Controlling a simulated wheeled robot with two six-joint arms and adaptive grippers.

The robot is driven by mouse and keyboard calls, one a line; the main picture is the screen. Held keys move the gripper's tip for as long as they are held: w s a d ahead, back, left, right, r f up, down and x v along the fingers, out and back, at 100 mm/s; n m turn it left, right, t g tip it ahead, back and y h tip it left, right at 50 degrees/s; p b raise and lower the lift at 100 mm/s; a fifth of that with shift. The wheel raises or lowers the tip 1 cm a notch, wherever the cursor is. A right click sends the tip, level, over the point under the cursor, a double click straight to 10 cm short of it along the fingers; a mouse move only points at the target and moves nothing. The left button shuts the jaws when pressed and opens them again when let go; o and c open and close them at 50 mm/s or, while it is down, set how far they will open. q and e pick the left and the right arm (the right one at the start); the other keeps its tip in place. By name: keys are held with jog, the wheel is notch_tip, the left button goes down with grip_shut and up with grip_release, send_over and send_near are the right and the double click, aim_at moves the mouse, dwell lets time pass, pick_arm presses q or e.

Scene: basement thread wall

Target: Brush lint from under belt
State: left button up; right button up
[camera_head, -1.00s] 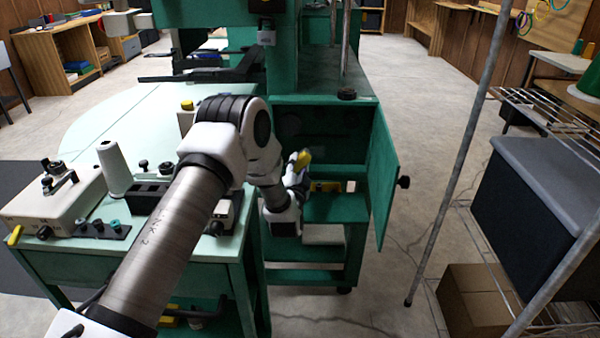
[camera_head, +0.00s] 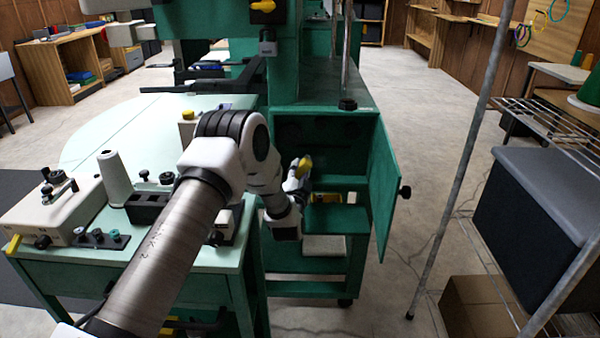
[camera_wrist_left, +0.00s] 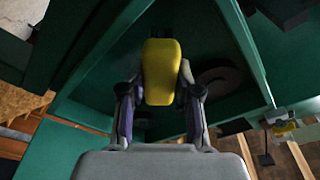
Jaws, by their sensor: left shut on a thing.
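My left gripper (camera_head: 299,178) is shut on a yellow-handled tool (camera_head: 304,163), at the front of the open green cabinet (camera_head: 330,215). In the left wrist view the tool's yellow end (camera_wrist_left: 161,70) stands upright between the two fingers of the gripper (camera_wrist_left: 160,105). Its bristles, if it is a brush, are hidden. A dark round wheel (camera_wrist_left: 220,86) shows inside the green housing, right of the tool. I cannot make out the belt or any lint. My right gripper is not in view.
The cabinet's green door (camera_head: 386,190) stands open to the right. A pale green table (camera_head: 190,258) with a thread cone (camera_head: 114,178) stands left.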

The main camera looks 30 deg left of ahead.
aim_at(316, 159)
pick_arm(q)
jog(key=shift+x, duration=0.8)
jog(key=shift+f, duration=0.1)
jog(key=shift+w+d+b, duration=0.35)
jog(key=shift+w+d, duration=0.2)
jog(key=shift+d, duration=0.4)
jog(key=shift+w+d+b, duration=0.35)
jog(key=shift+w+d, duration=0.25)
jog(key=shift+d, duration=0.35)
jog(key=shift+w+d, duration=0.35)
jog(key=shift+d, duration=0.2)
jog(key=shift+w+d, duration=0.4)
jog(key=shift+d, duration=0.15)
jog(key=shift+s+a+p, duration=0.25)
jog(key=shift+s+a, duration=0.15)
jog(key=shift+a, duration=0.3)
jog(key=shift+s+a+p, duration=0.2)
jog(key=shift+s+a, duration=0.2)
jog(key=shift+a, duration=0.25)
jog(key=shift+s+a, duration=0.2)
jog(key=shift+a, duration=0.05)
jog(key=shift+s+a+p, duration=0.3)
jog(key=shift+s+a, duration=0.15)
jog(key=shift+a, duration=0.3)
jog(key=shift+s+a+p, duration=0.3)
jog(key=shift+s+a, duration=0.1)
jog(key=shift+a, duration=0.35)
